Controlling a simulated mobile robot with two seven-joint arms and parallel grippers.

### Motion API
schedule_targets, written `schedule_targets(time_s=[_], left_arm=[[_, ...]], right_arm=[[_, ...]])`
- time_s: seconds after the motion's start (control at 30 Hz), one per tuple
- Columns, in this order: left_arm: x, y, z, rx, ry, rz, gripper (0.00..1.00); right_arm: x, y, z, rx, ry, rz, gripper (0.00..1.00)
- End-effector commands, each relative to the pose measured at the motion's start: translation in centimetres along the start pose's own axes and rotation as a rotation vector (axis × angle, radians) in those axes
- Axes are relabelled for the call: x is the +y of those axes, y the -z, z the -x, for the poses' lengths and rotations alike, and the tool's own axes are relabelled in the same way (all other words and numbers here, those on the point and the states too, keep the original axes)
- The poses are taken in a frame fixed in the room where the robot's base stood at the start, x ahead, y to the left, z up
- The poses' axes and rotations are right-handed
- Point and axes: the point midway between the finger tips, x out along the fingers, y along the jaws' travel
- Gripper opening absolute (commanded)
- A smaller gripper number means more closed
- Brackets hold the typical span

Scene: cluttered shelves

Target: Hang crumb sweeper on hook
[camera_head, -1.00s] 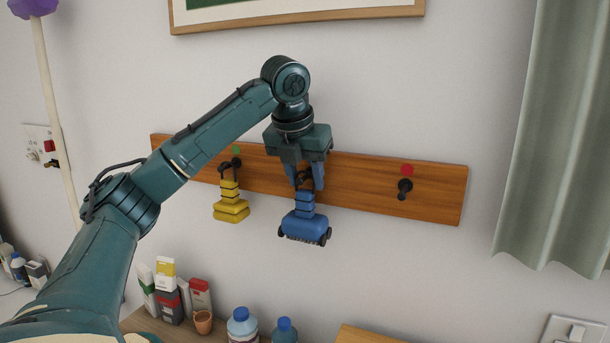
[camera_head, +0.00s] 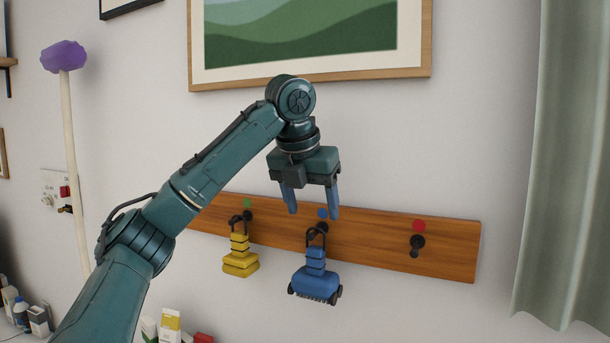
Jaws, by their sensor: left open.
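A blue crumb sweeper (camera_head: 315,281) with a black loop and dark brush hangs at the middle hook (camera_head: 322,226), below a blue dot, on a wooden board (camera_head: 375,241). A yellow sweeper-like tool (camera_head: 240,262) hangs by its loop at the left hook (camera_head: 247,215), below a green dot. The right hook (camera_head: 417,243), below a red dot (camera_head: 418,226), is bare. My left gripper (camera_head: 313,214) is open and empty, pointing down just above the blue sweeper's loop, its fingers apart from the sweeper. My right gripper is not in view.
A framed green picture (camera_head: 300,35) is on the wall above my left arm. A grey-green curtain (camera_head: 567,170) hangs at the right. A purple-topped pole (camera_head: 66,130) stands at the left. Boxes (camera_head: 170,322) stand below.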

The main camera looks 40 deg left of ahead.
Motion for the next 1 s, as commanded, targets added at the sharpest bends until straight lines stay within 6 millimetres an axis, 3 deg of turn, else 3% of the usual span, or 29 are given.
schedule_targets(time_s=[0.3, 0.5, 1.0], left_arm=[[0.1, 0.0, 4.3, -0.006, 0.001, 0.005, 0.63], [0.1, 0.0, 6.0, -0.002, 0.001, 0.004, 0.63], [0.1, 0.0, 6.8, 0.0, 0.0, 0.003, 0.63]], right_arm=[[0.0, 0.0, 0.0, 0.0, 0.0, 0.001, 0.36], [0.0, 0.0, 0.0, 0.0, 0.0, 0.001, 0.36], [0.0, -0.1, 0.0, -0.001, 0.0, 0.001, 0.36]])
